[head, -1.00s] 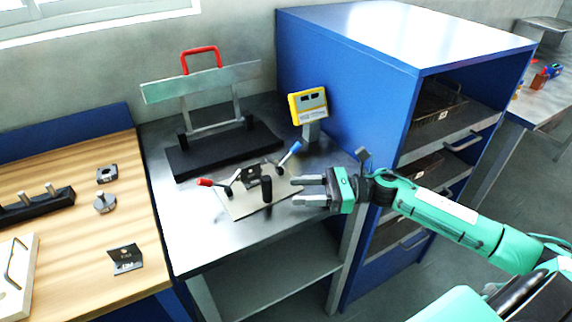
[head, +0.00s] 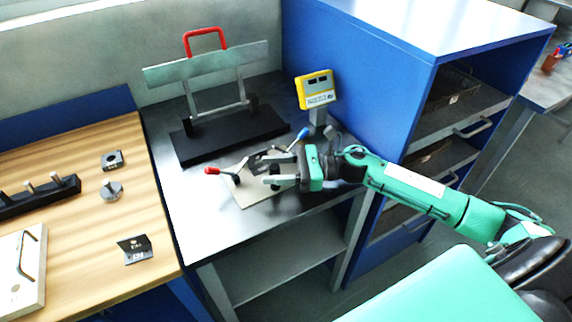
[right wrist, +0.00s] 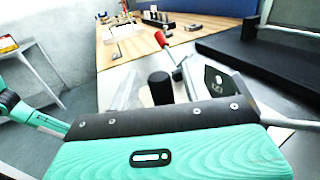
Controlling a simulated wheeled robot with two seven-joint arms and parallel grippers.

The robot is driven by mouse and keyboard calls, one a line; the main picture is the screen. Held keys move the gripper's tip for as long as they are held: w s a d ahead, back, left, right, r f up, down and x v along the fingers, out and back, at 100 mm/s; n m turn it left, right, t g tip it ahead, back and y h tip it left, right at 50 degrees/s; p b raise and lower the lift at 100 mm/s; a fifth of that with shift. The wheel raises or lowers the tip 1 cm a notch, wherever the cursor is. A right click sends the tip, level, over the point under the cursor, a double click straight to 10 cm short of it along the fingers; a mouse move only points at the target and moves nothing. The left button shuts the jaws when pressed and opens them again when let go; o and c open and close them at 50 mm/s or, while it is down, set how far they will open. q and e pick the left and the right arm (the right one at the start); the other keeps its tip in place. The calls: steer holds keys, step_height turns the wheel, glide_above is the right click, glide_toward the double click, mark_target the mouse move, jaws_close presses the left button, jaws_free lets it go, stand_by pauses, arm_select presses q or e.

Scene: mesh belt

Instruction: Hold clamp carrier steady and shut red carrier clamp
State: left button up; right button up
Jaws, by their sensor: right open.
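The clamp carrier (head: 247,194) is a flat beige plate on the metal bench, with a black upright post (head: 275,170) that also shows in the right wrist view (right wrist: 160,88). The red carrier clamp's handle (head: 212,170) sticks out to the left, low; its red tip shows in the right wrist view (right wrist: 160,38). A blue-tipped clamp handle (head: 303,134) slants up on the right side. My right gripper (head: 262,171) is open, low over the carrier, with its fingers either side of the post. Contact with the post cannot be told. My left gripper is out of view.
A black-based stand (head: 225,143) with a red handle stands behind the carrier, and a yellow display (head: 315,88) behind right. A blue cabinet (head: 390,95) borders the bench on the right. The wooden table (head: 75,215) on the left holds several small parts.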

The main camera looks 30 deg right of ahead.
steer(key=shift+w+a, duration=0.1)
steer(key=shift+c, duration=0.3)
stand_by(0.5)
jaws_close()
stand_by(1.0)
